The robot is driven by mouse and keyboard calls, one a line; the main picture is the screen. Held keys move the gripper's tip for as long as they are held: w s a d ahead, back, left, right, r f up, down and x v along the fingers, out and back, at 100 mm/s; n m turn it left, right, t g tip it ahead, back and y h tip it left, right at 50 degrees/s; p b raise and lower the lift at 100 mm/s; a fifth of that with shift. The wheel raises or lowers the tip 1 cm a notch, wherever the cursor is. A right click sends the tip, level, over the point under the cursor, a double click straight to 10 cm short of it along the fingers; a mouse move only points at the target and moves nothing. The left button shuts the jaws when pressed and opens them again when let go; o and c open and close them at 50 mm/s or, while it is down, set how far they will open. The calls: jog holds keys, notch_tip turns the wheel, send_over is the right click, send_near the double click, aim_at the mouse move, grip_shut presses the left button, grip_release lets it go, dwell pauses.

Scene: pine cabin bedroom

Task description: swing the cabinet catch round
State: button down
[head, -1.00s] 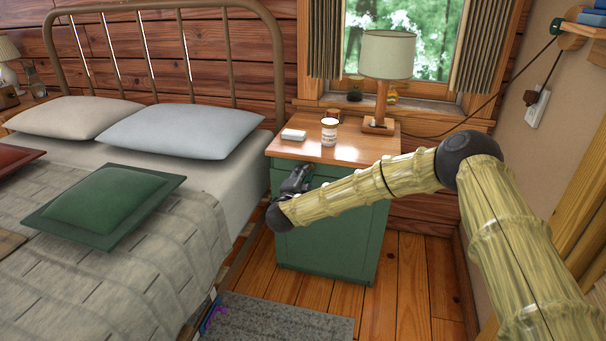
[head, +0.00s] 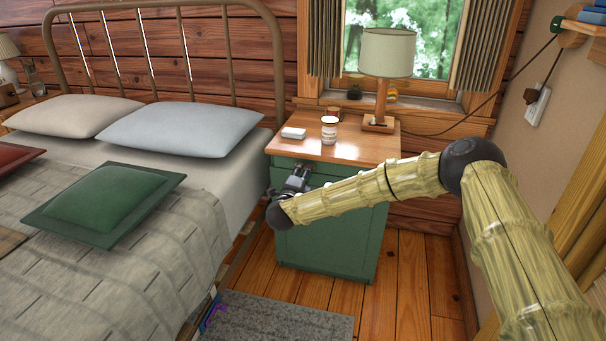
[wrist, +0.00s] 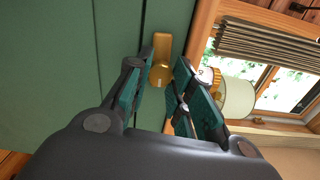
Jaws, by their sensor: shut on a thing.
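The green bedside cabinet (head: 335,245) stands between the bed and the wall, its front facing me. In the wrist view the brass catch (wrist: 163,30) is a small elongated plate on the green cabinet face (wrist: 60,60), near its edge. My gripper (wrist: 166,58) has its two teal-padded fingers on either side of the catch's lower end and is shut on it. In the head view my gripper (head: 297,178) is at the upper left of the cabinet front, and the catch is hidden there.
The bed (head: 215,190) is close on the left. A grey rug (head: 285,318) lies on the floor in front.

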jog(key=shift+d+f, duration=0.1)
jog(key=c, duration=1.2)
grip_release()
jog(key=v, duration=1.2)
